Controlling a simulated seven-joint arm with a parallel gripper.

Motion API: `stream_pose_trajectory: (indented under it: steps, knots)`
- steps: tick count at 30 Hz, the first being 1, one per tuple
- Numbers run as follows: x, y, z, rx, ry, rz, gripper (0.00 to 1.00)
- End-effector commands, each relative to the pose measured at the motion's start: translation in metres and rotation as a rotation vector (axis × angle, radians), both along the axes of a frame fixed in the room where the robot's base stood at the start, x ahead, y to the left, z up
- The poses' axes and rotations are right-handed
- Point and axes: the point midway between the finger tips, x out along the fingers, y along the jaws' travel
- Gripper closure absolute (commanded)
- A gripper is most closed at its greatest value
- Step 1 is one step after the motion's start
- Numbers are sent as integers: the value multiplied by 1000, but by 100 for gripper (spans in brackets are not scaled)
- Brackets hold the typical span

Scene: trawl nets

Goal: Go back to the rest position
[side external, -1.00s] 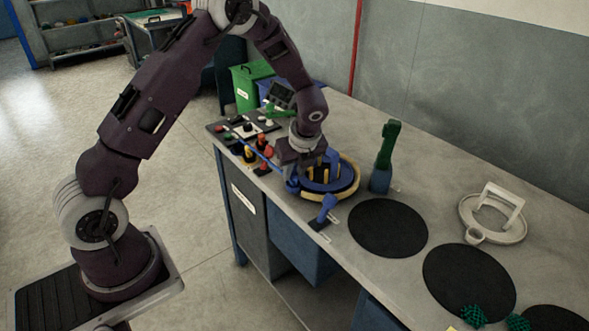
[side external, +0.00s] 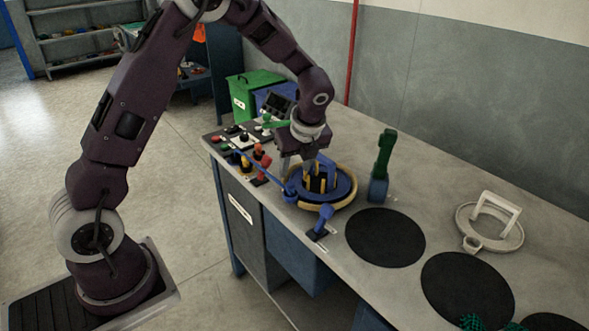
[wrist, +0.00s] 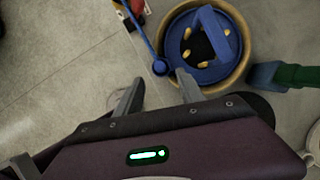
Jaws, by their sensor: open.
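My gripper (side external: 297,163) is open and empty, above the left side of a round blue and yellow fixture on the workbench. In the wrist view my gripper's two fingers (wrist: 157,92) stand apart with bare floor and bench edge between them. The fixture's yellow ring (side external: 349,194) surrounds a blue ring with a raised blue handle and several yellow pegs; it also shows in the wrist view (wrist: 246,50). A blue rod with a ball end lies beside the fixture, on its left. My gripper appears apart from the fixture.
A green-handled blue tool (side external: 381,165) stands upright right of the fixture. A small blue lever (side external: 322,222) is in front. Black round mats (side external: 385,238), a white ring with a handle (side external: 490,228), red and yellow knobs (side external: 261,158) and a green bin (side external: 241,95) are around. The bench (side external: 430,190) between is clear.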

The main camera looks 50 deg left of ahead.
Motion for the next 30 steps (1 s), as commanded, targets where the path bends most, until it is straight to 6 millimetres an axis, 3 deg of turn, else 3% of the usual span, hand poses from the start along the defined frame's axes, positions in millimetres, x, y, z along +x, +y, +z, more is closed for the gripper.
stream_pose_trajectory:
  steps: [6, 8, 9, 11, 12, 15, 18, 21, 24, 30]
  knots:
    - [-2, -1, 5, -4, -12, 17, 54]
    - [-10, -6, 22, -24, -56, 85, 54]
    - [-20, -11, 42, -47, -106, 166, 54]
    - [-44, -22, 76, -104, -204, 335, 54]
    - [-65, -31, 99, -155, -273, 467, 54]
    - [-123, -54, 142, -304, -428, 804, 54]
    - [-182, -76, 164, -471, -541, 1127, 54]
    - [-229, -94, 169, -629, -600, 1398, 54]
    - [-259, -106, 166, -740, -615, 1583, 54]
    - [-276, -114, 162, -810, -612, 1704, 54]
